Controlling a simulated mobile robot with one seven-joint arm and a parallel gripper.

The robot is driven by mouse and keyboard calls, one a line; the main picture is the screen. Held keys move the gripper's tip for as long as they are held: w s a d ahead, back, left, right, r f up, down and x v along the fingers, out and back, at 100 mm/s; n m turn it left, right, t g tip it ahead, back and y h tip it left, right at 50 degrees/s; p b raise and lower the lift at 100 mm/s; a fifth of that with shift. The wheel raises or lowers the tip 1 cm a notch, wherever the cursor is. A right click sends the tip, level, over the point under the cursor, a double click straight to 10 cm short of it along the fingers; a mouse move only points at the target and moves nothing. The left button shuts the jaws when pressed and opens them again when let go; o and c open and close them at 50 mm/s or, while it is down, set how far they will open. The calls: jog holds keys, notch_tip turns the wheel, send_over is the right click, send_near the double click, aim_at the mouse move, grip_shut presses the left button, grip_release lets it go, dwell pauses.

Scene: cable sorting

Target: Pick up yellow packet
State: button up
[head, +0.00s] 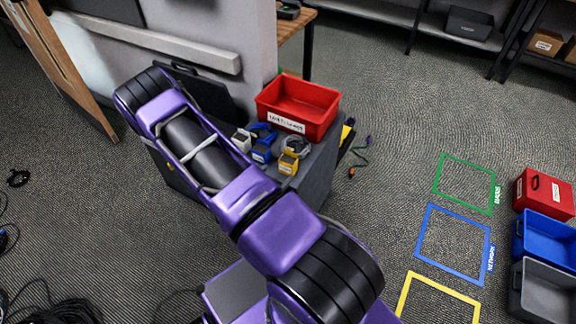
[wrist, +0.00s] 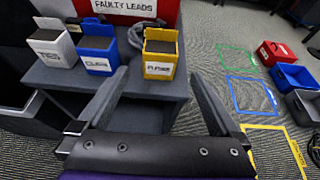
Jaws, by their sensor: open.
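The yellow packet (wrist: 160,47) stands upright near the front edge of a dark grey table, with a white label on its front and a dark brown top. In the head view it shows just right of my arm (head: 289,163). My gripper (wrist: 160,78) is open and empty in the wrist view. Its two fingers point towards the table, and the packet appears between and beyond their tips, apart from them. In the head view I cannot make out the gripper behind my arm.
On the table (head: 318,172) are a blue packet (wrist: 97,50), a white packet (wrist: 53,46), coiled grey cable (head: 297,147) and a red bin (head: 298,105) labelled faulty leads. Green, blue and yellow floor outlines lie right, beside red, blue and grey bins (head: 545,290).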

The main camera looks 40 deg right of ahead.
aim_at(285, 166)
jog(key=b+x, duration=0.1)
jog(key=x, duration=0.8)
jog(key=shift+w+d+f, duration=0.1)
jog(key=shift+d, duration=0.1)
